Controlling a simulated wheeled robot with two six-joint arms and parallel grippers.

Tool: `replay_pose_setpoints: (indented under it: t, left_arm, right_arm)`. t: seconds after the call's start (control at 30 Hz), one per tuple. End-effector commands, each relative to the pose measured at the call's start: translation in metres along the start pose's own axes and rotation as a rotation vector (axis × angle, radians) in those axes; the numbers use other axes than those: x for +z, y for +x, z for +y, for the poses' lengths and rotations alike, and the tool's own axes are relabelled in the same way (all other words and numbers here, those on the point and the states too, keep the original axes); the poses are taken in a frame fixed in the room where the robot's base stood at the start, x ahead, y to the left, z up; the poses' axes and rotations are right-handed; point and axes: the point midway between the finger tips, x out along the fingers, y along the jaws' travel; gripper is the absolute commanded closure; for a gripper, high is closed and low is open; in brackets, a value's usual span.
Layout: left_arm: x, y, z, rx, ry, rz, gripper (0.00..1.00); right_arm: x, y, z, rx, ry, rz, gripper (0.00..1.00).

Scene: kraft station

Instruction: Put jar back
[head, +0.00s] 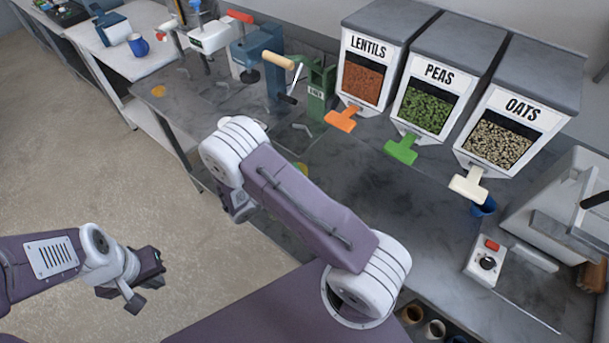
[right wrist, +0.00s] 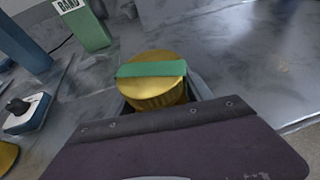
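A jar with a gold lid (right wrist: 150,88) and a green band (right wrist: 152,69) across its top is just past my right gripper's purple plate in the right wrist view. Dark finger parts of my right gripper (right wrist: 160,102) show on both sides of the lid. I cannot tell whether they touch it. In the head view a bit of yellow (head: 301,168) shows beside my right arm, which hides most of that spot and the right gripper's fingers. My left gripper (head: 146,285) is open and empty over the floor at lower left, away from the bench.
Lentils (head: 370,62), peas (head: 438,75) and oats (head: 513,105) dispensers stand along the bench's back. A green stand (head: 320,92) and a blue cranked device (head: 270,72) are left of them. A control box (head: 487,262) is at right. Bench surface (head: 390,195) before the dispensers is clear.

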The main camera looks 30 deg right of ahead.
Motion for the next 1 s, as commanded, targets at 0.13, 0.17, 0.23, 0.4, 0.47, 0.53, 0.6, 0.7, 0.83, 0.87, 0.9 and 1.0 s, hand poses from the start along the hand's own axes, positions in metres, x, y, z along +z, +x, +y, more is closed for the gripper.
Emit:
replay_pose_setpoints:
  t: [0.13,0.17,0.23,0.4,0.47,0.53,0.6,0.7,0.83,0.87,0.9,1.0]
  left_arm:
    - [0.000,0.000,0.000,0.000,0.000,0.000,1.00]
    - [0.000,0.000,0.000,0.000,0.000,0.000,1.00]
    - [0.000,0.000,0.000,0.000,0.000,0.000,1.00]
    - [0.000,-0.004,0.000,0.000,0.000,0.000,1.00]
    - [0.000,-0.003,0.000,0.000,0.000,0.000,1.00]
    - [0.000,-0.001,0.000,0.000,0.000,0.000,1.00]
    - [0.000,0.002,0.000,0.000,0.000,0.000,1.00]
    - [0.000,0.004,0.000,0.000,0.000,0.000,1.00]
    - [0.001,0.007,0.000,0.000,0.000,0.000,1.00]
    - [0.001,0.008,0.000,0.000,0.000,0.000,1.00]
    - [0.001,0.009,0.000,0.000,0.000,0.000,1.00]
    - [0.001,0.010,0.000,0.000,0.000,0.000,1.00]
  right_arm:
    - [0.000,0.000,0.000,0.000,0.000,0.000,0.21]
    - [0.000,0.000,0.000,0.000,0.000,0.000,0.21]
    - [0.000,0.000,0.000,0.000,0.000,0.000,0.21]
    - [0.004,-0.002,0.000,0.000,0.000,0.000,0.21]
    - [0.004,-0.005,0.001,0.002,0.000,0.000,0.21]
    - [0.003,-0.016,0.001,0.005,0.000,0.000,0.21]
    - [0.002,-0.031,0.002,0.007,0.001,0.001,0.21]
    - [0.002,-0.055,0.002,0.007,0.002,0.001,0.21]
    - [0.002,-0.084,0.001,0.006,0.002,0.001,0.21]
    - [0.002,-0.090,0.001,0.006,0.001,0.001,0.21]
    - [0.002,-0.098,0.001,0.004,0.002,0.002,0.21]
    - [0.003,-0.112,0.001,0.003,0.000,0.000,0.21]
